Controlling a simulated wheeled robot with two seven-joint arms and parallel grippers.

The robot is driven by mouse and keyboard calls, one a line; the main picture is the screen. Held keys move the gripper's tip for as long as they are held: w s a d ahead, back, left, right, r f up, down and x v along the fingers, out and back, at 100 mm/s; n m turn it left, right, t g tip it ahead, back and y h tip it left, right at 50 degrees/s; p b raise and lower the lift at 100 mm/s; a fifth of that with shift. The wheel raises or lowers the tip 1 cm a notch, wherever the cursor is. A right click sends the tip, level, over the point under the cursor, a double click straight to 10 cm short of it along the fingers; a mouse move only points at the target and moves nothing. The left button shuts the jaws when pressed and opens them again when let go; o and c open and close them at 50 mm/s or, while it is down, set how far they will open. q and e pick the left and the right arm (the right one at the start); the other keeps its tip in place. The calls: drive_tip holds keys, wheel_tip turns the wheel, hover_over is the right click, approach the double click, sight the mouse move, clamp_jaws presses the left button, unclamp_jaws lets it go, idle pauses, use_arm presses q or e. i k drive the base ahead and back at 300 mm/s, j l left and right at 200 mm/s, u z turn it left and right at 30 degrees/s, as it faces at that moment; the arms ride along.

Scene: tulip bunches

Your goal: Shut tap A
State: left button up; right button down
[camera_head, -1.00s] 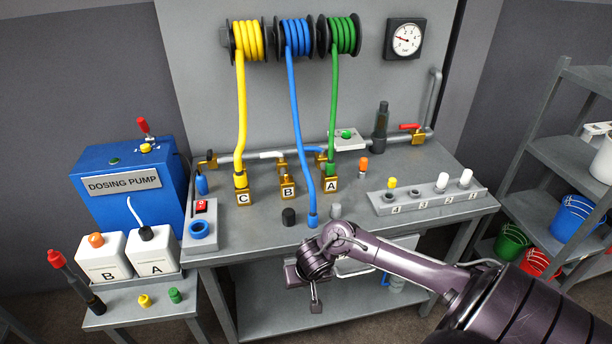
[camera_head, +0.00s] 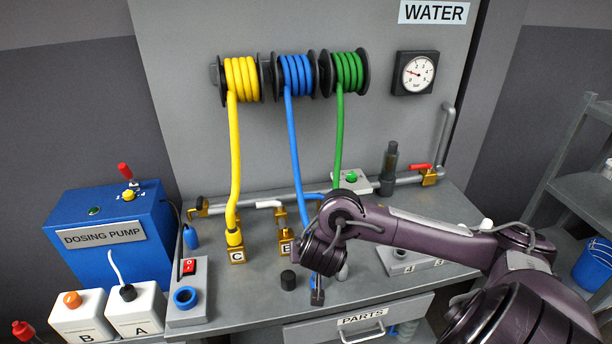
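Tap A, with the green hose (camera_head: 339,140) running down toward it, is hidden behind my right arm. Its letter plate does not show. The brass tap with plate C (camera_head: 237,256) has the yellow hose on it. The brass tap with plate B (camera_head: 286,248) is partly covered by my arm. A blue handle or pipe piece (camera_head: 309,197) shows just left of my arm near the back pipe. My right gripper (camera_head: 317,295) points down over the bench's front edge, near the blue hose's lower end. Its finger opening cannot be made out. My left gripper is not in view.
The red-handled valve (camera_head: 421,168) and the gauge (camera_head: 415,73) are at the back right. The blue dosing pump (camera_head: 110,237) and white canisters (camera_head: 135,310) are at left. A PARTS drawer (camera_head: 359,322) is below.

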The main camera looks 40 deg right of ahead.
sight(307, 196)
drive_tip(key=i+l, duration=0.75)
drive_tip(key=l, duration=0.15)
